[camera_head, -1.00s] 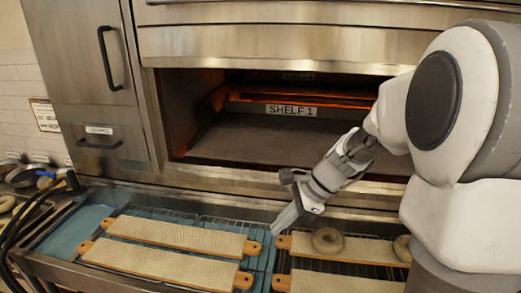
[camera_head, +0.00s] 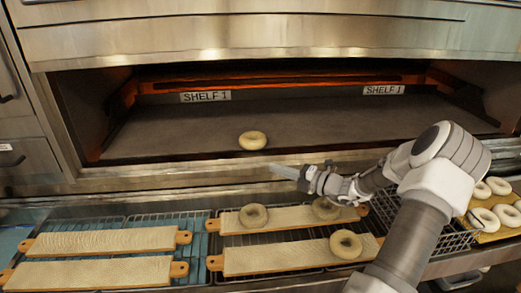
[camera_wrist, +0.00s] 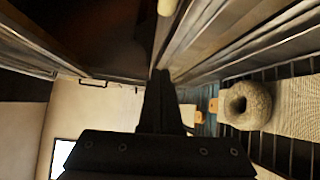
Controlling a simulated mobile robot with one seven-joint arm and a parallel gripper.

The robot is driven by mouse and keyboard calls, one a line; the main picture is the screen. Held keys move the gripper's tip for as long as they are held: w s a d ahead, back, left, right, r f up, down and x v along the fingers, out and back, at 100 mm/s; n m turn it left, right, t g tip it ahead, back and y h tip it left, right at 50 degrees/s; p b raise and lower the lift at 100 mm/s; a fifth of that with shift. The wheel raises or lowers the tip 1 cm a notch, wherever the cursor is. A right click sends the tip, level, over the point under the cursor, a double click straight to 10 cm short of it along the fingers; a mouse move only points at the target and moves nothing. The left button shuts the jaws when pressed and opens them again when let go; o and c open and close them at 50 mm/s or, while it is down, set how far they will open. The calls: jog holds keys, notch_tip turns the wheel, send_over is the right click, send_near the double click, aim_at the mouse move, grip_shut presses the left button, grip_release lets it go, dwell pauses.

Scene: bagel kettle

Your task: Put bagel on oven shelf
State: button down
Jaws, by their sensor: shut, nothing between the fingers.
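A pale ring-shaped bagel (camera_head: 253,140) lies flat near the front of the open oven shelf (camera_head: 300,122), under the "SHELF 1" labels. My gripper (camera_head: 276,170) is shut and empty at the oven's front ledge, pointing left, just below and apart from that bagel. More bagels lie on the cloth-covered boards: one on the left (camera_head: 254,216), one partly behind my arm (camera_head: 326,209), and one on the front board (camera_head: 345,244). In the wrist view, my closed fingers (camera_wrist: 158,90) show nothing between them, and a board bagel (camera_wrist: 246,105) is at the right.
Two empty cloth-covered boards (camera_head: 100,241) lie on the left of the rack. Several bagels (camera_head: 485,218) sit at the right beyond a wire basket (camera_head: 430,232). The oven's steel front edge (camera_head: 180,178) runs between shelf and boards. Most of the shelf is bare.

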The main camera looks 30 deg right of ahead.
aim_at(257, 146)
jog(key=w, duration=0.3)
jog(key=w+m+p, duration=0.1)
jog(key=w, duration=0.2)
jog(key=w+m+t+h, duration=0.1)
jog(key=w, duration=0.1)
jog(key=shift+w+a+p, duration=0.3)
jog(key=shift+w+a, duration=0.05)
jog(key=shift+w, duration=0.05)
jog(key=shift+w+d+p, duration=0.15)
jog(key=shift+w+d, duration=0.35)
jog(key=shift+w, duration=0.4)
jog(key=shift+w+d+p, duration=0.15)
jog(key=shift+w+d, duration=0.3)
jog(key=shift+w, duration=0.45)
jog(key=shift+w, duration=0.1)
jog(key=shift+w+d, duration=0.3)
jog(key=shift+w, duration=0.4)
jog(key=shift+w+d+f, duration=0.1)
jog(key=shift+w+d, duration=0.1)
jog(key=shift+w, duration=0.1)
jog(key=shift+s, duration=0.1)
